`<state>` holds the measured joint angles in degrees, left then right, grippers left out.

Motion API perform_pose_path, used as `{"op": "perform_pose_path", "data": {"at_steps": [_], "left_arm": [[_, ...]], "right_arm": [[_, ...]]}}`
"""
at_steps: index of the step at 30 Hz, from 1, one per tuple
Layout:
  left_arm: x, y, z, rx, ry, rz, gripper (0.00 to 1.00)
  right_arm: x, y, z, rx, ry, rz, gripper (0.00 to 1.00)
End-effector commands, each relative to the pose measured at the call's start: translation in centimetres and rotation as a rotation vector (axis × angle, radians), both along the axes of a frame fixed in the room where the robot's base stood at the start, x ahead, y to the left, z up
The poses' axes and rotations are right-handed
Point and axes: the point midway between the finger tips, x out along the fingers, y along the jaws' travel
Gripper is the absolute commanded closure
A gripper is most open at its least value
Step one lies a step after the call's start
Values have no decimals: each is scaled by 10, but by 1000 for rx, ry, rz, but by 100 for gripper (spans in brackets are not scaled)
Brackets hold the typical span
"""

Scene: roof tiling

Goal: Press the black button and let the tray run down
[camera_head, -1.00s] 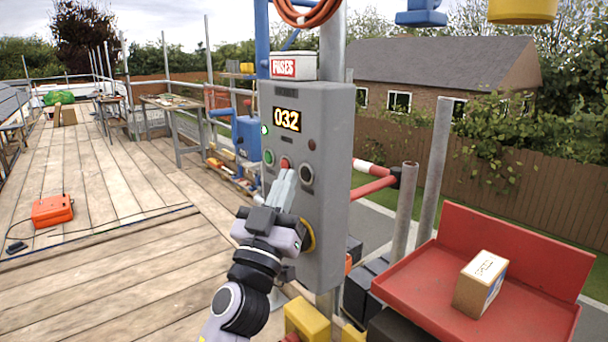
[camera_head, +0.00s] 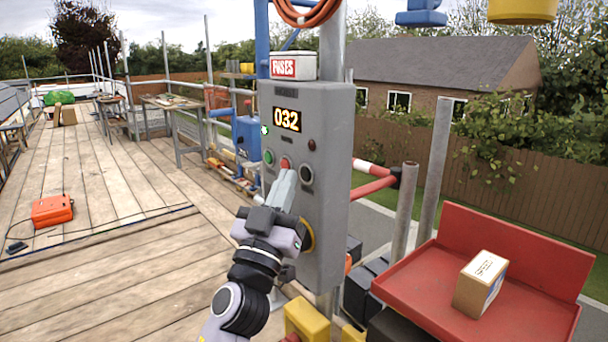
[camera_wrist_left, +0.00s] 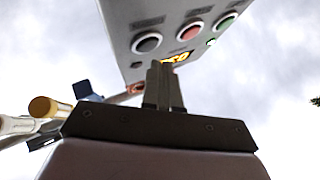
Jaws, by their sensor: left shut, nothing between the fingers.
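The grey control box (camera_head: 325,215) stands on a pole and its display (camera_head: 287,119) reads 032. The black button (camera_head: 306,174) has a pale ring and sits right of the red button (camera_head: 285,163) and the green button (camera_head: 269,157). My left gripper (camera_head: 287,174) is shut and empty, its fingertips just below the red button in the head view; contact cannot be told. In the left wrist view the shut fingers (camera_wrist_left: 163,75) point up at the box, between the black button (camera_wrist_left: 146,43) and the red one (camera_wrist_left: 190,31). The red tray (camera_head: 535,312) carries a cardboard box (camera_head: 480,283). My right gripper is not in view.
A red-and-white bar (camera_head: 372,188) and grey posts (camera_head: 403,210) stand between box and tray. An orange case (camera_head: 52,211) lies on the planks at left. The deck left of my arm is mostly clear.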

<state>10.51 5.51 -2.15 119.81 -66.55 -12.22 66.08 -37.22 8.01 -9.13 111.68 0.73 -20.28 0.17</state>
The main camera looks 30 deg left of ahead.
Motion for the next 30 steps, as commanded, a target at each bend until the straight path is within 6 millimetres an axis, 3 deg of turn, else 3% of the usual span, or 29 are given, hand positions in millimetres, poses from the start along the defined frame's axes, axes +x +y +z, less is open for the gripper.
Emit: {"op": "perform_pose_path", "data": {"at_steps": [30], "left_arm": [[11, -5, 0, -1, 0, -1, 100]], "right_arm": [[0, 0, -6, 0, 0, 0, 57]]}}
